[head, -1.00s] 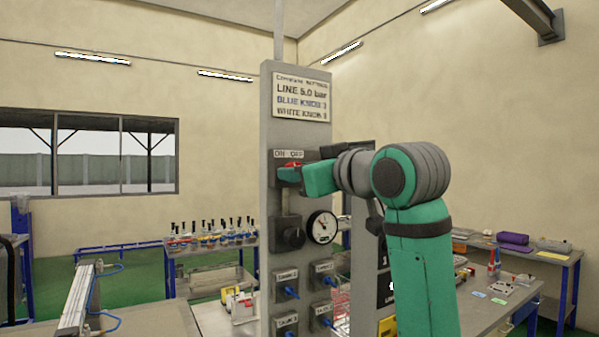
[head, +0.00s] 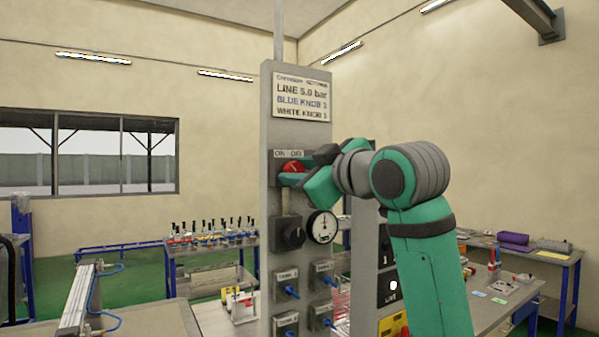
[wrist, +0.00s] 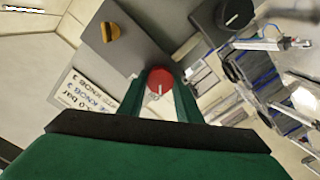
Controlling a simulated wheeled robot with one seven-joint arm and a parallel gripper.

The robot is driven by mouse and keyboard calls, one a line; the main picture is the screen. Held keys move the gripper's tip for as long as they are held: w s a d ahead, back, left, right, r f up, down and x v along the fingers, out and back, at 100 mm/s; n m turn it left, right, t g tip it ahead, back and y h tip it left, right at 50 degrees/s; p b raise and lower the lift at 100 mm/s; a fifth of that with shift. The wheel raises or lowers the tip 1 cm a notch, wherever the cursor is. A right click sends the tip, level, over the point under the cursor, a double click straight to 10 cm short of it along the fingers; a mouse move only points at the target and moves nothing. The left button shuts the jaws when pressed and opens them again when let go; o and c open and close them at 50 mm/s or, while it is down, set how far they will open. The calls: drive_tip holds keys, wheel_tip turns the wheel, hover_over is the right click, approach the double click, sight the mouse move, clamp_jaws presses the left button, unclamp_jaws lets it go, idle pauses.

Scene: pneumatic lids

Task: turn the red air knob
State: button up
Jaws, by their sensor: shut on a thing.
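The red air knob (head: 292,167) sits on a dark plate marked ON and OFF, high on the grey panel post (head: 268,130). In the wrist view the round red knob (wrist: 160,78) lies between my two green fingers, with a small pale mark on its face. My gripper (head: 296,176) is shut on the red knob and is rolled at a slant in the head view. The fingers and hand hide part of the knob and its plate.
A black knob (head: 290,232) and a round pressure gauge (head: 322,227) are below the red knob. A sign (head: 301,97) is above. A bench with bottles (head: 215,243) stands behind at left.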

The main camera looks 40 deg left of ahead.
drive_tip(key=shift+f, duration=0.1)
drive_tip(key=o, duration=1)
drive_tip(key=shift+o, duration=0.2)
drive_tip(key=shift+d, duration=0.1)
drive_tip(key=shift+s+d, duration=0.1)
drive_tip(key=shift+d, duration=0.25)
drive_tip(key=v, duration=1)
drive_tip(key=shift+a, duration=0.1)
